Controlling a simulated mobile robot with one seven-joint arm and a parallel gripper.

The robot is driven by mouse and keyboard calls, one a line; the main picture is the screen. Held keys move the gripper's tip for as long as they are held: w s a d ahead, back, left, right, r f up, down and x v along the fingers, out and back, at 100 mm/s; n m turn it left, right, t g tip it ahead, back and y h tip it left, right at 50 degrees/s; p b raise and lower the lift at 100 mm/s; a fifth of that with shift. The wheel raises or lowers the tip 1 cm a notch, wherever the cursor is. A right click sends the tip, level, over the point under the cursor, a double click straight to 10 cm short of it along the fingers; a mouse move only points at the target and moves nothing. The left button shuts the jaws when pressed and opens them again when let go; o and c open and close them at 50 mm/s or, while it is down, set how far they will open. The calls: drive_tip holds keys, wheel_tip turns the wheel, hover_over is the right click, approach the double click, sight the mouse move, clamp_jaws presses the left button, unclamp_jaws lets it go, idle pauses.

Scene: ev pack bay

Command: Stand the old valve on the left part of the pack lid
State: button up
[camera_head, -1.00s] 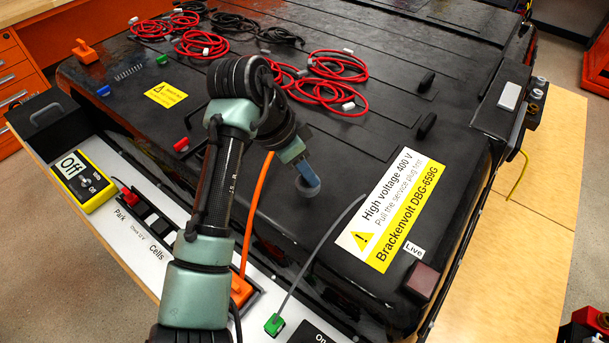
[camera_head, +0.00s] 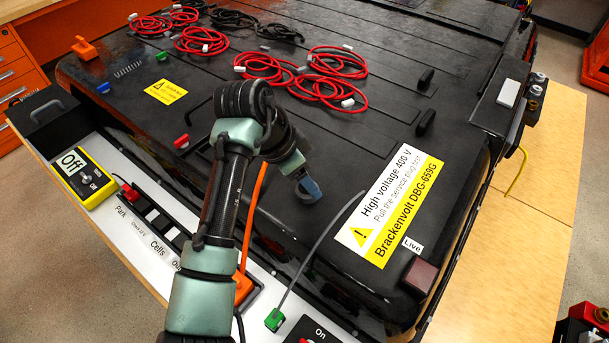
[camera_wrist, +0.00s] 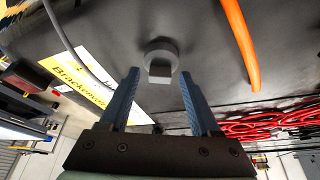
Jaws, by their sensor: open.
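My gripper (camera_head: 309,190) is open, with its blue fingers pointing down at the front part of the black pack lid (camera_head: 345,150). In the wrist view the two fingers (camera_wrist: 159,75) are spread apart with a gap between them. A small grey round piece with a pale block-like part, which looks like the old valve (camera_wrist: 160,58), sits against the dark lid just beyond the fingertips, in line with the gap. I cannot tell whether the fingers touch it. In the head view it is mostly hidden by the fingers.
A yellow-and-white high-voltage label (camera_head: 390,210) lies right of my gripper. An orange cable (camera_head: 252,215) and a grey cable (camera_head: 320,245) run near it. Red cable coils (camera_head: 330,90) lie farther back. A black handle (camera_head: 200,108) and a red clip (camera_head: 181,141) are to the left.

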drive_tip(key=b+v, duration=0.1)
drive_tip(key=v, duration=1.1)
drive_tip(key=shift+r+b, duration=0.2)
drive_tip(key=shift+b, duration=0.15)
drive_tip(key=shift+s, duration=0.1)
drive_tip(key=w+d+r+n+t+h, duration=0.1)
drive_tip(key=w+d+r+n+t, duration=0.15)
drive_tip(key=d+r+t, duration=0.45)
drive_tip(key=w+d+r+n+t+h, duration=0.1)
drive_tip(key=w+d+r+t, duration=0.25)
drive_tip(key=r, duration=0.55)
drive_tip(key=s+a+r+n+t+y, duration=0.1)
drive_tip(key=s+r+n+t, duration=0.1)
drive_tip(key=r+t, duration=0.3)
drive_tip(key=s+a+r+n+t, duration=0.1)
drive_tip(key=s+r+t, duration=0.2)
drive_tip(key=r, duration=0.4)
drive_tip(key=s+a+r+n+t+y, duration=0.2)
drive_tip(key=s+r+t, duration=0.1)
drive_tip(key=s+r, duration=0.2)
drive_tip(key=s+a+r+n+t+y, duration=0.2)
drive_tip(key=s+r, duration=0.3)
drive_tip(key=s, duration=0.3)
drive_tip(key=shift+s+r+n+t+y, duration=0.2)
drive_tip(key=shift+n+t+y, duration=0.2)
drive_tip(key=shift+n+t, duration=0.35)
